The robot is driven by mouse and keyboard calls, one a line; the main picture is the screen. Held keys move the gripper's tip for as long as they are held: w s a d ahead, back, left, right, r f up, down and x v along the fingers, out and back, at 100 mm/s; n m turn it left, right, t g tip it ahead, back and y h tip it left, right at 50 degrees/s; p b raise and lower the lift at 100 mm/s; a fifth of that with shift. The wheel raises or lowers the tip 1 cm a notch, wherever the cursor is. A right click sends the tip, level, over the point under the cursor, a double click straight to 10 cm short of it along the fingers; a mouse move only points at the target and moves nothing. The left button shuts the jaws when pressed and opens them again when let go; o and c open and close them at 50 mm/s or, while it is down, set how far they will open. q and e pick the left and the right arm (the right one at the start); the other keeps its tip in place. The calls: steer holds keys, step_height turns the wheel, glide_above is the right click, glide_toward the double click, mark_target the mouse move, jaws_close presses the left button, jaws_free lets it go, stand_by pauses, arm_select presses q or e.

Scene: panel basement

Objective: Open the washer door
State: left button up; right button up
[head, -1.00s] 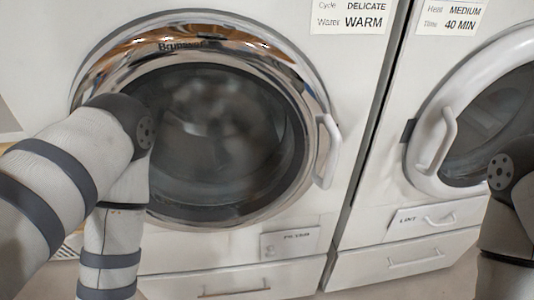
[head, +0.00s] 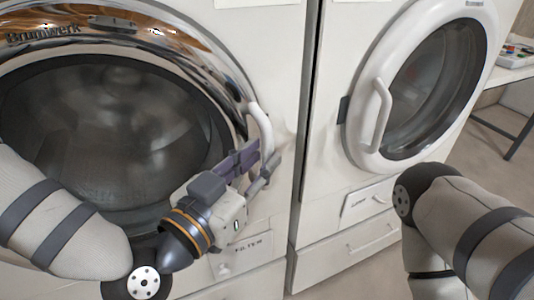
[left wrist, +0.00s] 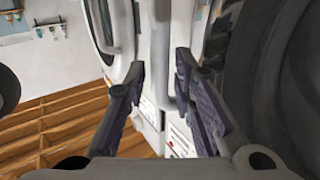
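The washer door (head: 108,125) is a dark round window in a chrome ring and looks closed. Its white curved handle (head: 262,125) is on the right side of the ring. My left gripper (head: 262,163) is at the handle's lower end. In the left wrist view the two dark fingers of my left gripper (left wrist: 160,75) are apart, with the pale handle (left wrist: 184,65) between them, nearer the right finger. I cannot tell whether a finger touches it. My right gripper is out of view; only part of the right arm shows.
A dryer (head: 372,125) with a white-ringed round door and its own handle stands just right, past a narrow gap. Low drawers with small handles lie below both machines. A table (head: 500,75) with small items is at the far right. Floor shows at the lower right.

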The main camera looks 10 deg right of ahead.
arm_select(q)
steer(key=shift+x, duration=1.45)
jaws_close()
steer(key=shift+s, duration=0.1)
